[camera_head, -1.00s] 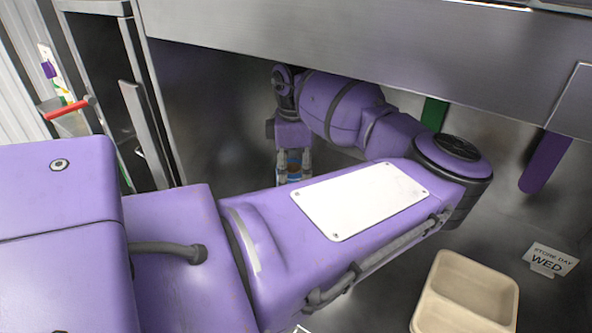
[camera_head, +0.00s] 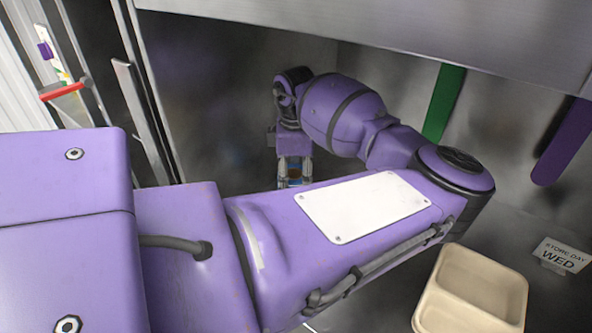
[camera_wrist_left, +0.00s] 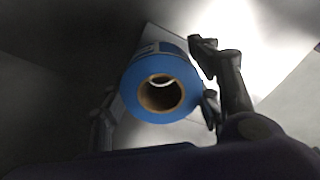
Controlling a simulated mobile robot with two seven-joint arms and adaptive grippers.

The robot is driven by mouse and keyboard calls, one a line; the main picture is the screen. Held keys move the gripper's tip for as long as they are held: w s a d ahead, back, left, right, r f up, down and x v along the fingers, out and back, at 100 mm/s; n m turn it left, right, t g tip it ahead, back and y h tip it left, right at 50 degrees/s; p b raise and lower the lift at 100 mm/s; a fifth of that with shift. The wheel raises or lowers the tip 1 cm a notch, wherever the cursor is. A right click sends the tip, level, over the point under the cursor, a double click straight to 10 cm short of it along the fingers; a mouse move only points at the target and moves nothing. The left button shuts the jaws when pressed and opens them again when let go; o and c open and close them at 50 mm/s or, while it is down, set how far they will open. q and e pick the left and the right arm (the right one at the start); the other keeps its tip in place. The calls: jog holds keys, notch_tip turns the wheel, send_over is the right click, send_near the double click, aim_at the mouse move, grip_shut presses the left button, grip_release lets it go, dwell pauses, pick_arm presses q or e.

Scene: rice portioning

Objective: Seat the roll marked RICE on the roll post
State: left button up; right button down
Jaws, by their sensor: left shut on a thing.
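My left gripper (camera_head: 294,168) is at the far end of my folded arm, pointing down, low under the steel overhang. It is shut on a blue roll (camera_wrist_left: 146,103), of which only a small blue and orange-brown part shows between the fingers in the head view. In the left wrist view the roll's open end with a brown cardboard core faces the camera, and dark fingers stand on both sides. A label patch shows on the roll's side, but its words cannot be read. I cannot make out the roll post in either view. My right gripper is not in view.
A beige divided tray (camera_head: 476,288) sits at the lower right, near a sign (camera_head: 561,255) reading WED. A green strip (camera_head: 444,103) and a purple strip (camera_head: 562,142) hang at the back wall. A steel overhang (camera_head: 400,35) spans the top. A red handle (camera_head: 62,91) is at the left.

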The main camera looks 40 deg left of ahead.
pick_arm(q)
jog(key=shift+f+b, duration=0.35)
jog(key=shift+f, duration=1.95)
jog(key=o, duration=1.3)
notch_tip(320, 180, up, 12)
